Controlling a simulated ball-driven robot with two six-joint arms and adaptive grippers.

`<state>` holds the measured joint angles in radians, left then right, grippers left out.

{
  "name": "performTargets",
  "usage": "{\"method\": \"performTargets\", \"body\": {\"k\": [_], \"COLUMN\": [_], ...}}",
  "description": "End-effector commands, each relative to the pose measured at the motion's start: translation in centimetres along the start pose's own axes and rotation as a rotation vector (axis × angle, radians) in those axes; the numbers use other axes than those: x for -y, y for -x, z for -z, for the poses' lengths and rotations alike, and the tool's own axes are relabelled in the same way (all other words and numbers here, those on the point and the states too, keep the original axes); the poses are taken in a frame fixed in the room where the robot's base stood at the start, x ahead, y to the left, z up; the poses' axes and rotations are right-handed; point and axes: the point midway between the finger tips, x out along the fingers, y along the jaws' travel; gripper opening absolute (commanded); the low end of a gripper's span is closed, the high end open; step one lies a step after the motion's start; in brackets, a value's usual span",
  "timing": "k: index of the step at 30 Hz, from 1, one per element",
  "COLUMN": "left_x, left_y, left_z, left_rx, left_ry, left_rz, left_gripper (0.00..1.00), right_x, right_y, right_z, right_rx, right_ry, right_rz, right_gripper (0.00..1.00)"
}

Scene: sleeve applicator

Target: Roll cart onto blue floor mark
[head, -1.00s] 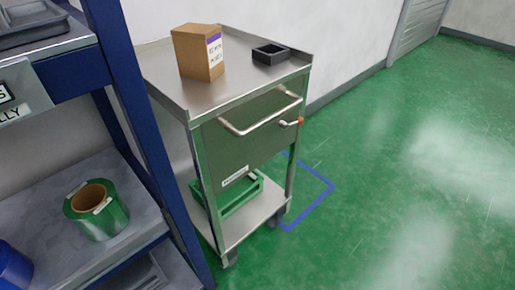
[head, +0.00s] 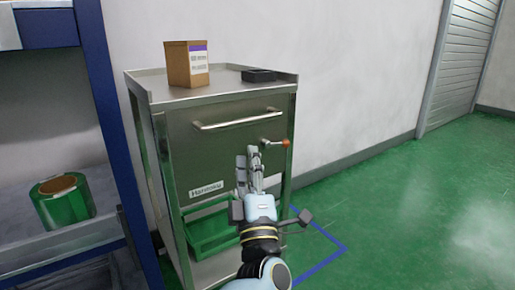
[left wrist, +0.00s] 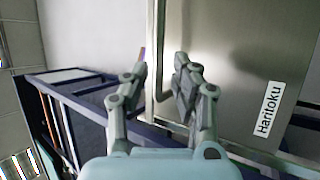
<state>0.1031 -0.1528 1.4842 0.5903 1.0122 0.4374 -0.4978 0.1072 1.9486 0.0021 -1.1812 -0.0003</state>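My left gripper (head: 248,160) is in front of the cart's panel, below the handle. My right gripper is out of view.
A cardboard box (head: 187,65) and a black tray (head: 258,76) sit on the cart's top; a green crate (head: 205,232) is on its lower shelf. A blue rack (head: 112,120) with a green roll (head: 64,205) stands close at left. Green floor (head: 420,210) at right is clear.

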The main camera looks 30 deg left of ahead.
Motion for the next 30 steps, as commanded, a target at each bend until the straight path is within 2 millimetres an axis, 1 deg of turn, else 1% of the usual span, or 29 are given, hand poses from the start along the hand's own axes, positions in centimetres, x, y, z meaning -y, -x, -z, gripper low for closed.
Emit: {"method": "performTargets", "body": {"k": [1, 5, 12, 15, 18, 21, 24, 30], "left_x": [0.2, -0.1, -0.1, -0.1, -0.1, -0.1, -0.1, -0.1], "left_y": [-0.2, -1.8, -6.5, -8.3, -9.7, -10.5, -10.9, -10.9], "left_z": [-0.2, -0.2, -0.2, -0.2, -0.2, -0.2, -0.2, -0.2], "left_rx": [-0.001, -0.004, -0.001, -0.001, 0.001, 0.001, 0.002, 0.002], "left_ry": [0.001, 0.004, 0.001, 0.001, 0.001, -0.001, -0.001, -0.001], "left_rz": [-0.002, -0.007, -0.008, -0.008, -0.006, -0.005, -0.004, -0.004], "left_gripper": [0.27, 0.27, 0.27, 0.27, 0.27, 0.27, 0.27, 0.27], "right_x": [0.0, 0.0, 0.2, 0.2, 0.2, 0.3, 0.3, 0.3], "right_y": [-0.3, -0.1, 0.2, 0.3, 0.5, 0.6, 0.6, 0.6], "right_z": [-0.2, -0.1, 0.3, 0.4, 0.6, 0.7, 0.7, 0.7], "right_rx": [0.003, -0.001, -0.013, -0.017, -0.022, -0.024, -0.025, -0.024], "right_ry": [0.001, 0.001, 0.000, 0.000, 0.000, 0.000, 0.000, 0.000], "right_rz": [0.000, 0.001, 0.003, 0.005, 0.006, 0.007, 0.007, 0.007], "right_gripper": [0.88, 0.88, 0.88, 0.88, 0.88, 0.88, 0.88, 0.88]}}
